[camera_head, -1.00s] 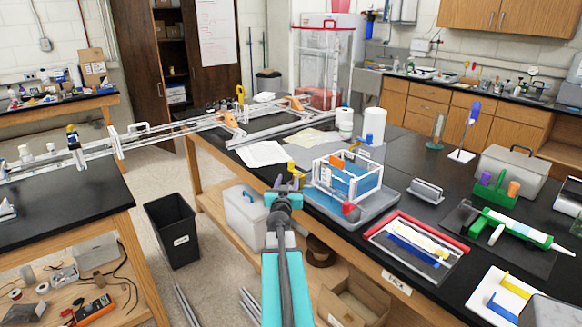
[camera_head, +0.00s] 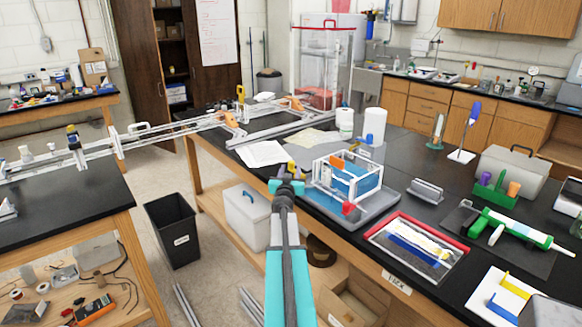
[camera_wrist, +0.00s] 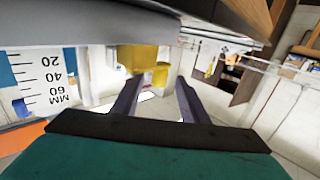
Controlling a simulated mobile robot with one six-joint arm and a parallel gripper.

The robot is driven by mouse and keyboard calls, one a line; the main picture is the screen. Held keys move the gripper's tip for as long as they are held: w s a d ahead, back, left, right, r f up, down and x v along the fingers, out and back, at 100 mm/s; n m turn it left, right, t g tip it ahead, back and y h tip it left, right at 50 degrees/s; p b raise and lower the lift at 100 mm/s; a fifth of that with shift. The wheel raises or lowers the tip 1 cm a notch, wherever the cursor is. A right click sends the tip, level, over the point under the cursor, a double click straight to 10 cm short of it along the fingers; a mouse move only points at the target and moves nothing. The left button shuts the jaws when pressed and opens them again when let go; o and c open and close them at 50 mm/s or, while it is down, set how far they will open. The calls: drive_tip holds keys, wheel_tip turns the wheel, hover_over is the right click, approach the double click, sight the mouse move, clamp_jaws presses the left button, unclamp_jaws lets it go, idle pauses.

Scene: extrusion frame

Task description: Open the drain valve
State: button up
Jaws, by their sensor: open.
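A clear tank (camera_head: 345,186) with a white frame and blue contents stands in a grey tray (camera_head: 372,216) on the black bench. A small yellow part (camera_head: 291,166), apparently the drain valve's handle, shows at its left side. In the wrist view the yellow part (camera_wrist: 143,58) appears as blocks ahead of the fingers, beside an upside-down millimetre scale (camera_wrist: 45,77). My gripper (camera_head: 288,178) is just in front of the yellow part. Whether a finger touches the yellow part I cannot tell.
A red part (camera_head: 348,208) sits at the tank's near corner. A red-edged tray (camera_head: 418,247) lies to the right. A lidded bin (camera_head: 246,215) stands on the shelf below, and a black bin (camera_head: 172,231) on the floor. The aisle at left is open.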

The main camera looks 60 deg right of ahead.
sight(289, 169)
drive_tip(key=shift+x, duration=2.25)
drive_tip(key=shift+c, duration=0.4)
clamp_jaws()
drive_tip(key=n+t+b, duration=0.1)
drive_tip(key=b, duration=0.4)
drive_tip(key=t+y+b, duration=0.1)
drive_tip(key=b, duration=0.4)
drive_tip(key=shift+w+a+r+n+t+b, duration=0.1)
drive_tip(key=shift+w+a+n+t+b, duration=0.2)
drive_tip(key=shift+w+a+n+b, duration=0.1)
drive_tip(key=t+y+b, duration=0.1)
drive_tip(key=b, duration=0.6)
drive_tip(key=shift+a+n, duration=0.15)
drive_tip(key=shift+n, duration=0.25)
drive_tip(key=b, duration=0.4)
drive_tip(key=shift+s+a+y, duration=0.15)
drive_tip(key=shift+a+y, duration=0.05)
drive_tip(key=shift+y, duration=0.1)
